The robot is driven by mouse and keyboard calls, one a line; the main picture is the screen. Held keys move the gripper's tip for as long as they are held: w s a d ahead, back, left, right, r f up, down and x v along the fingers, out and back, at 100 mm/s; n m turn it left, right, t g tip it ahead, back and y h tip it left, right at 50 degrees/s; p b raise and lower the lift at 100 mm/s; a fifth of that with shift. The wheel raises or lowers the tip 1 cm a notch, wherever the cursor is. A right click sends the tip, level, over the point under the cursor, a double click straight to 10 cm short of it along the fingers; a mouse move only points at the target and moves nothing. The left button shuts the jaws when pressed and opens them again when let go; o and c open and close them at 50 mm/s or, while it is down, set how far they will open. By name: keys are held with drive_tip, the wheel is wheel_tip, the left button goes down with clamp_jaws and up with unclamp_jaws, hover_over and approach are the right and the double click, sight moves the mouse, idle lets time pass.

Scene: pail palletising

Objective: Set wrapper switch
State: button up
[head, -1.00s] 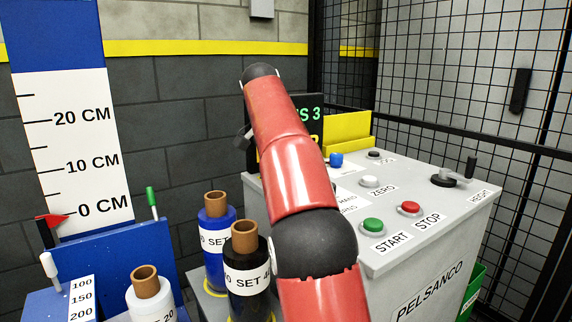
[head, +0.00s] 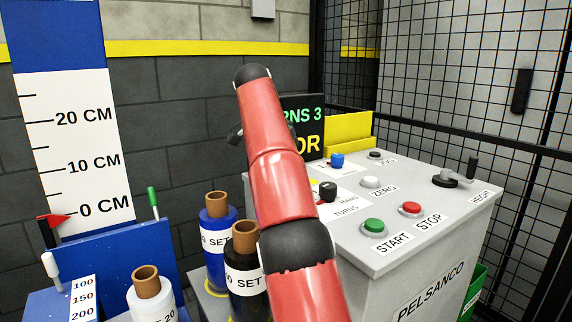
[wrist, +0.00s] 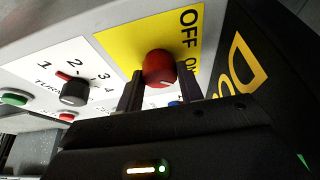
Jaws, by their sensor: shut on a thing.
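A red rotary switch (wrist: 158,68) sits on a yellow plate (wrist: 125,45) lettered OFF and ON in the wrist view. My gripper (wrist: 160,88) is shut on it, with one dark finger on each side. The switch's pale mark points down-right in that view, partly toward ON; its exact setting is unclear.
The control box top (head: 400,255) carries a green START button (head: 373,226), a red STOP button (head: 410,209), a white ZERO button (head: 370,182) and a blue knob (head: 337,160). Film rolls (head: 245,280) stand left; mesh fencing (head: 450,70) stands behind.

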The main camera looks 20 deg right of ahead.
drive_tip(key=o, duration=1)
drive_tip(key=shift+r, duration=0.25)
drive_tip(key=shift+a+r, duration=0.25)
drive_tip(key=s+a, duration=0.2)
drive_tip(key=a, duration=1)
drive_tip(key=shift+b, duration=0.3)
drive_tip(key=shift+s+d, duration=0.1)
